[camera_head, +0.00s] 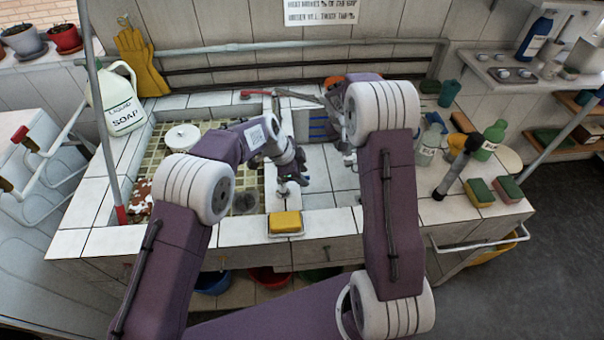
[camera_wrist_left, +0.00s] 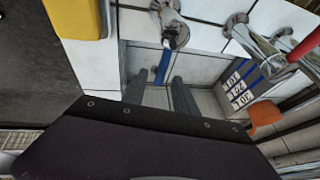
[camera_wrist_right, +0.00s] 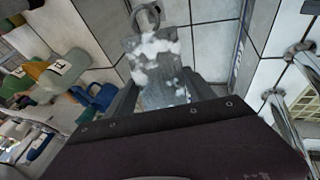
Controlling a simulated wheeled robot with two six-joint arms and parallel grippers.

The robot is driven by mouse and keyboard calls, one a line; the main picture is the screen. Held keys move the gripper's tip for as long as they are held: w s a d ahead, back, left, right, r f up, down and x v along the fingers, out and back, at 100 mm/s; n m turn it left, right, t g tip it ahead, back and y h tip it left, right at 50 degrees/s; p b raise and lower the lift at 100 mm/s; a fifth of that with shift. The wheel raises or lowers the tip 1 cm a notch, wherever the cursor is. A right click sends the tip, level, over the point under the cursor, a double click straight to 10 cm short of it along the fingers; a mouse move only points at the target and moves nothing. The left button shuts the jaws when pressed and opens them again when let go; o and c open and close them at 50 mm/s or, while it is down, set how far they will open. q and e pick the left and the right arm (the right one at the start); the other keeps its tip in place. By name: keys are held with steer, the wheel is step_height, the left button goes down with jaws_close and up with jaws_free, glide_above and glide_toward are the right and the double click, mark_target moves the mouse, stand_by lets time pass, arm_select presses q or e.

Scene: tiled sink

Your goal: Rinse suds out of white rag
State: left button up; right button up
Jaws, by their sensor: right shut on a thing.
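The white rag (camera_wrist_right: 156,70) shows in the right wrist view as a pale greyish cloth with white foam patches. My right gripper (camera_wrist_right: 162,90) is shut on it, with its fingers on either side. In the head view, my right arm hides most of the rag's area. My left gripper (camera_wrist_left: 160,92) is open and empty over the tiled basin (camera_head: 322,170). A blue handle (camera_wrist_left: 163,66) shows beyond its fingertips in the left wrist view. A tap (camera_wrist_left: 278,62) with a red handle shows beside the basin's marked wall.
A yellow sponge (camera_head: 285,223) lies on the front rim. A soap jug (camera_head: 120,100) stands at the left. Green bottles (camera_head: 490,140) and two sponges (camera_head: 493,190) are on the right counter.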

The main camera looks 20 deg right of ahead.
arm_select(q)
steer(key=shift+f, duration=0.1)
jaws_close()
stand_by(1.4)
